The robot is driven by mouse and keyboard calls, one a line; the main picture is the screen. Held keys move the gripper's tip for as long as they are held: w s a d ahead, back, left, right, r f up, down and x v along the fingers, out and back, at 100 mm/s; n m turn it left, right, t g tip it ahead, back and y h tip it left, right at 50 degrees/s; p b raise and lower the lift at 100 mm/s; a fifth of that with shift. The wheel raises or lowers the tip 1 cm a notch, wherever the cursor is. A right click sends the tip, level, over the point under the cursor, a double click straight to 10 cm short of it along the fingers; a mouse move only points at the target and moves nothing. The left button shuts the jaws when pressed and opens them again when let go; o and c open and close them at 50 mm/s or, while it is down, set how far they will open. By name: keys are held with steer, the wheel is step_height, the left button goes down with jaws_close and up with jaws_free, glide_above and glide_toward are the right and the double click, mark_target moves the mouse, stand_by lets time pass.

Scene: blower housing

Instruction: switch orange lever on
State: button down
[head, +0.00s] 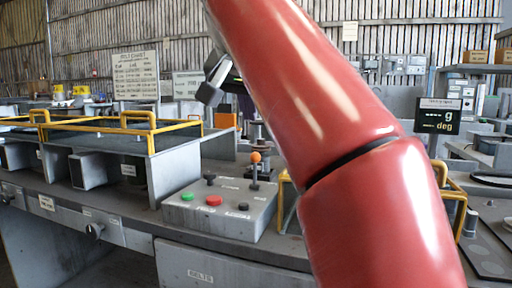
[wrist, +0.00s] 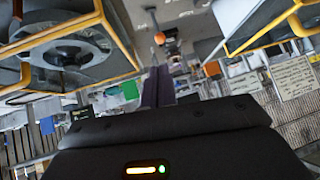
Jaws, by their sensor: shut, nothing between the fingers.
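The orange lever (head: 255,157) is a dark stalk with an orange ball on top. It stands roughly upright on a grey control box (head: 216,222), behind the buttons. In the wrist view the orange ball (wrist: 159,38) shows near the top, beyond the fingertips and apart from them. My gripper (wrist: 158,72) is shut and empty, its two dark fingers together. In the head view my gripper (head: 211,90) is partly hidden behind my red arm, above and to the left of the lever.
The box also carries a green button (head: 187,196), a red button (head: 214,200) and dark knobs. Yellow rails (head: 150,130) stand on the bench at left. A yellow frame (head: 452,195) and a display (head: 438,115) stand at right, partly behind my arm.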

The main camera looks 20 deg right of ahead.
mark_target(255, 155)
steer(key=x, duration=1.3)
steer(key=shift+w+d+f, duration=0.1)
steer(key=shift+w+f, duration=0.05)
steer(key=shift+f, duration=0.05)
